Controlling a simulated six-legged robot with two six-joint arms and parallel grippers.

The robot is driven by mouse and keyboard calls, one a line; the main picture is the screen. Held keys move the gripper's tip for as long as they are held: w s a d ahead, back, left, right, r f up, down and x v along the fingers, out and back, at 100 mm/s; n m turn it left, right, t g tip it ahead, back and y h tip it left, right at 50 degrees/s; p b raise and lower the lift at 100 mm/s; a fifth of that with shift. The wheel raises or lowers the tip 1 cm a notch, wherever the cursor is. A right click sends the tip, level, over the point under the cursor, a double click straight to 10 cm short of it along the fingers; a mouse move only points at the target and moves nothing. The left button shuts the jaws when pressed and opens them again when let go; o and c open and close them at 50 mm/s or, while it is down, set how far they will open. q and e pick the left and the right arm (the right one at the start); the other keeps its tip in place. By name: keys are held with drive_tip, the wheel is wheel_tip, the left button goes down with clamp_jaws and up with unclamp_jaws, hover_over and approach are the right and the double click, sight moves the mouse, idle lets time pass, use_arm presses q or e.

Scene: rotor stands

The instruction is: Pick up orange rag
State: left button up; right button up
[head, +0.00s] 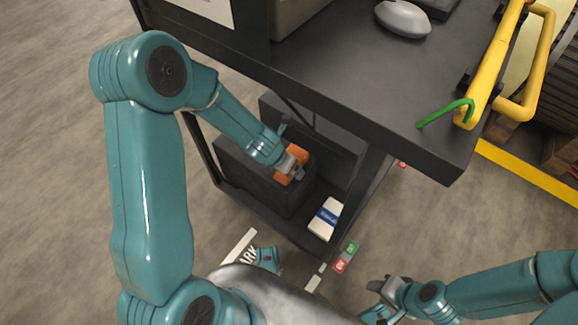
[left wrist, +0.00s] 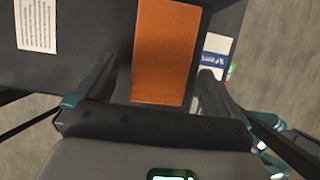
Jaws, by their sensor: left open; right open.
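The orange rag (head: 298,153) lies on top of a dark box on the cart's lower shelf, partly hidden by my left gripper (head: 293,170). In the left wrist view the rag (left wrist: 167,50) is a flat orange rectangle. There my left gripper (left wrist: 160,80) is open, with one finger to each side of the rag. The rag is not gripped, and I cannot tell whether the fingers touch it. My right gripper (head: 385,298) is at the bottom right of the head view, open and away from the rag.
The dark box (head: 235,172) and a white and blue pack (head: 325,219) are on the lower shelf. Open floor lies left.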

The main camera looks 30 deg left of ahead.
use_arm(q)
drive_tip(key=shift+w+f, duration=0.2)
drive_tip(key=shift+f, duration=0.3)
drive_tip(key=shift+r, duration=0.15)
drive_tip(key=c, duration=1.1)
drive_tip(key=shift+o, duration=0.2)
